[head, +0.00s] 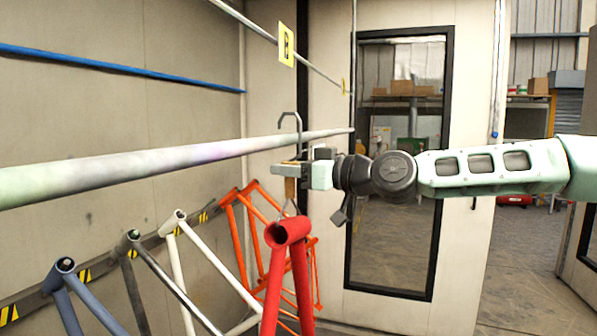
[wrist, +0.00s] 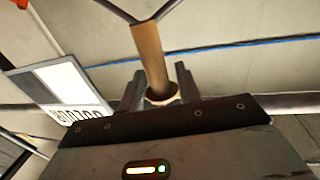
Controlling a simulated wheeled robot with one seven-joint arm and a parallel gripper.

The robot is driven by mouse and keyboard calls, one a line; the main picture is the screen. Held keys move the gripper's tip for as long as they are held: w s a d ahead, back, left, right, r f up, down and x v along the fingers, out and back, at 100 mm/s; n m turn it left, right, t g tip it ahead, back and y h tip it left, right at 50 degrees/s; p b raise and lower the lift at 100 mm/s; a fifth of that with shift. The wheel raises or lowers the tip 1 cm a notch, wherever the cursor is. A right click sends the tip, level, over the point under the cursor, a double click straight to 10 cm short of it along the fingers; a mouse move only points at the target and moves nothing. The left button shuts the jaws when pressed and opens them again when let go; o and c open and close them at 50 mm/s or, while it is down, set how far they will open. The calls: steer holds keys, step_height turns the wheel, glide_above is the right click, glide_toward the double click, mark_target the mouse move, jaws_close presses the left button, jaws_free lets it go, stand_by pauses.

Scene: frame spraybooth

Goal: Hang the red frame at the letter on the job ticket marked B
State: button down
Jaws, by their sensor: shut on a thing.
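The red frame (head: 287,232) hangs below my gripper (head: 288,171) in the head view. My gripper is shut on the wooden handle (head: 290,189) of a dark hook (head: 290,117); the handle also shows between the fingers in the wrist view (wrist: 149,55). The hook's bend stands above the line of the pale rail (head: 180,157), near its far end; I cannot tell whether it touches the rail. A yellow tag (head: 286,45) hangs above, its letter not clear to me. A smaller yellow tag (head: 343,87) is farther off. No job ticket can be made out.
Blue (head: 66,285), grey (head: 134,270), white (head: 177,250) and orange (head: 233,230) frames stand along the left wall, the orange one behind the red frame. A black-edged glass door (head: 400,215) is behind my arm. A grey and white panel (wrist: 60,82) shows in the wrist view.

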mark_target(294, 182)
steer(key=shift+w+a+r, duration=0.15)
steer(key=shift+a, duration=0.25)
steer(key=shift+w+a+r, duration=0.1)
steer(key=shift+a, duration=0.25)
steer(key=shift+f+b, duration=1.55)
steer(key=shift+b, duration=0.1)
